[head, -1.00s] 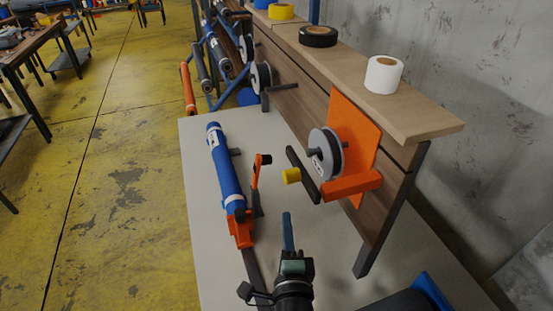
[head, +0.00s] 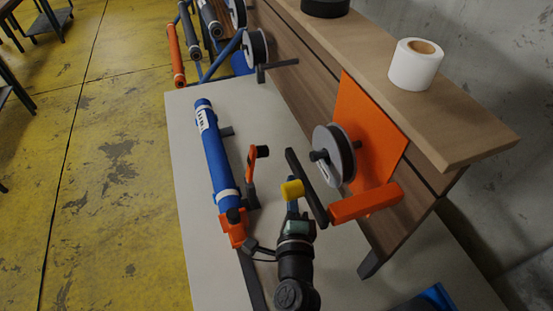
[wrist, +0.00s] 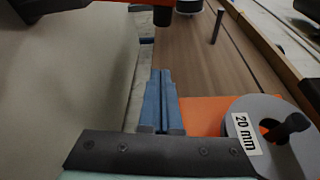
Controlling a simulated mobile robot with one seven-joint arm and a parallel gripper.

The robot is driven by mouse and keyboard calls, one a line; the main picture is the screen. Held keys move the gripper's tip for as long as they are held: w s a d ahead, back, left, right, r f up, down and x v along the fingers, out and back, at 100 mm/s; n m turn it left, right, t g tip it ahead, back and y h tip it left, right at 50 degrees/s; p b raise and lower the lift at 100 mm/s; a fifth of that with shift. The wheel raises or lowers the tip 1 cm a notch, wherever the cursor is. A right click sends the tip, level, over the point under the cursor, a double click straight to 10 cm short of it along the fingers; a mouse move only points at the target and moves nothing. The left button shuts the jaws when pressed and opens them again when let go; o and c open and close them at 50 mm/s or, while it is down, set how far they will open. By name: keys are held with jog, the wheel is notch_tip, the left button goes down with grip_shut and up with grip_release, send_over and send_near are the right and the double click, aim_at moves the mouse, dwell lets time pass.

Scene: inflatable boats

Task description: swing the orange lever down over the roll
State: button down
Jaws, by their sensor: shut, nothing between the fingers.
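An orange lever (head: 250,168) with a black tip stands upright on a dark bracket (head: 253,197), to the right of a long blue roll (head: 215,155) on the pale table. The lever is apart from the roll, not over it. An orange piece (head: 233,229) sits at the roll's near end. My gripper (head: 293,206) is right of the lever and roll, with its tips partly behind a yellow knob in the head view; contact cannot be told. Its blue fingers are together and empty in the wrist view (wrist: 160,98).
The yellow knob (head: 292,189) is on a dark bar (head: 307,186) by a grey reel (head: 334,155), labelled "20 mm" in the wrist view (wrist: 275,136). An orange plate (head: 372,140) and orange bar (head: 365,202) are on the wooden rack. A white roll (head: 414,65) stands on top.

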jog(key=w+b, duration=0.3)
jog(key=w, duration=0.7)
jog(key=a+p, duration=0.1)
jog(key=s+a+p, duration=0.1)
jog(key=a+p, duration=0.1)
jog(key=shift+s+a, duration=0.1)
jog(key=shift+a, duration=0.2)
jog(key=shift+a+p, duration=0.15)
jog(key=shift+p, duration=0.15)
